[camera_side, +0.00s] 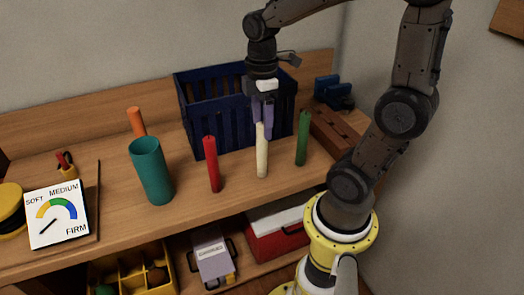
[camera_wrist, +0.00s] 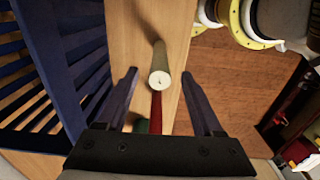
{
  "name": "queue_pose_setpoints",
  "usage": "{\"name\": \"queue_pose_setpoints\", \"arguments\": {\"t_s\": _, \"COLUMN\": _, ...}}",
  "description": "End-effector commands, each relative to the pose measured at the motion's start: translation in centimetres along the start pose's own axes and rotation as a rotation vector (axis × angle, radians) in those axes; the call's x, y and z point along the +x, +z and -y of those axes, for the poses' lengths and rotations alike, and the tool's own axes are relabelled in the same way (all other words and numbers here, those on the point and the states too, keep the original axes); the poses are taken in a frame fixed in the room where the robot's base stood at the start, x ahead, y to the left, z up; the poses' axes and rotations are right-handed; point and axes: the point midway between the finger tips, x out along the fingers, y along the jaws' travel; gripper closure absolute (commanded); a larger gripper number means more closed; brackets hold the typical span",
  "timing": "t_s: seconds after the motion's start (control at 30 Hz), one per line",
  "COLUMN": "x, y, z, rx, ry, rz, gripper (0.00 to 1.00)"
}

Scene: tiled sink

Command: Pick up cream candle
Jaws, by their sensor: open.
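The cream candle (camera_side: 262,152) stands upright on the wooden bench in front of the blue crate. In the wrist view its pale round top (camera_wrist: 160,80) faces me, and its shaft runs up the picture. My gripper (camera_side: 263,117) points down at the top of the candle, with its fingers apart. In the wrist view the candle top appears between the two purple-blue fingers, with a gap on each side. I cannot tell how far the fingertips reach below the candle's top.
A red candle (camera_side: 211,164) stands left of the cream one, and a green candle (camera_side: 303,139) stands right. A teal cylinder (camera_side: 152,171) is farther left. The blue slatted crate (camera_side: 187,90) is close behind the gripper. Bare bench lies in front.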

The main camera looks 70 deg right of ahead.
Motion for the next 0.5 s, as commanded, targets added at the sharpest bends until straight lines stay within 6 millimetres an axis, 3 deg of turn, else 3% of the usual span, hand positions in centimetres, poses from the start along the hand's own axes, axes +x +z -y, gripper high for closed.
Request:
{"name": "queue_pose_setpoints", "arguments": {"t_s": 0.1, "x": 1.17, "y": 0.0, "z": 0.01, "rx": 0.0, "ry": -0.001, "rz": 0.001, "gripper": 0.32}}
{"name": "queue_pose_setpoints", "arguments": {"t_s": 0.37, "x": 1.44, "y": 0.0, "z": 0.0, "rx": 0.0, "ry": 0.0, "rz": 0.0, "gripper": 0.32}}
{"name": "queue_pose_setpoints", "arguments": {"t_s": 0.5, "x": 1.42, "y": -0.01, "z": -0.01, "rx": 0.0, "ry": 0.001, "rz": 0.0, "gripper": 0.53}}
